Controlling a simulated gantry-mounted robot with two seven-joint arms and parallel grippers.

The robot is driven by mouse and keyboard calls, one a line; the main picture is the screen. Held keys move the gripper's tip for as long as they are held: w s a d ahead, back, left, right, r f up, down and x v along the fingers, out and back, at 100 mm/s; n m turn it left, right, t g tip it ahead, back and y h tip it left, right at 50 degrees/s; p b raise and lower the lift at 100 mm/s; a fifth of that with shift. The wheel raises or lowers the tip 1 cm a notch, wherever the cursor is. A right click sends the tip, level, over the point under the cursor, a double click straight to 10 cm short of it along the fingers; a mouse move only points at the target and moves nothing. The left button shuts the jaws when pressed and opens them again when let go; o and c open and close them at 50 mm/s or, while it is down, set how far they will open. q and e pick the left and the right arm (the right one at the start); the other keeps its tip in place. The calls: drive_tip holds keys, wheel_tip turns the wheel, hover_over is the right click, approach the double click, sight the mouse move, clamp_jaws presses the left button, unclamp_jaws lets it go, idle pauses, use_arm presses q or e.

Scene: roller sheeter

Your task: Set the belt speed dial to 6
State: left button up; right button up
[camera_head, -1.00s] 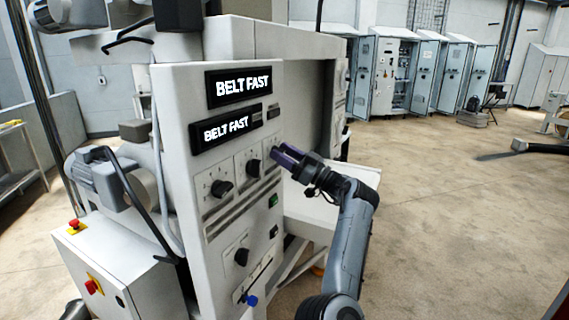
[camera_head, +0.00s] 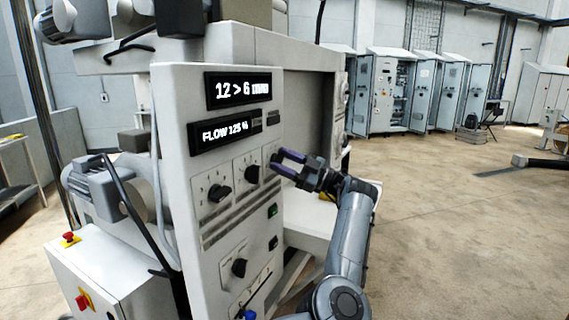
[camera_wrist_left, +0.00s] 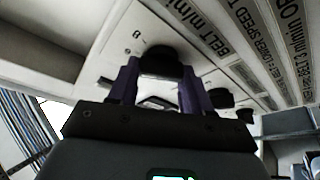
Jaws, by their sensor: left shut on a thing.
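The belt speed dial is a dark round knob (camera_wrist_left: 160,62) on a white plate by the "BELT m/min" lettering in the left wrist view. My left gripper (camera_head: 279,163) has its two purple fingers on either side of this knob at the right end of the dial row, shut on it. In the left wrist view, the left gripper (camera_wrist_left: 158,85) straddles the knob. The dial's pointer and most of its scale are hidden. The upper display (camera_head: 238,89) reads "12 > 6" and a blurred unit; the lower display (camera_head: 223,131) reads "FLOW 125 %". My right gripper is not in view.
Two more dark dials, left (camera_head: 219,192) and middle (camera_head: 248,174), sit left of the gripper. A lower knob (camera_head: 239,267), a green button (camera_head: 272,211) and a blue knob (camera_head: 250,314) are below.

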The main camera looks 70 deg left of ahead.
use_arm(q)
drive_tip(key=o, duration=1.1)
drive_tip(key=shift+c, duration=0.2)
drive_tip(key=shift+w, duration=0.1)
drive_tip(key=p+v, duration=0.1)
drive_tip(key=v, duration=0.9)
drive_tip(key=shift+w+d+f, duration=0.2)
drive_tip(key=shift+w+d, duration=0.05)
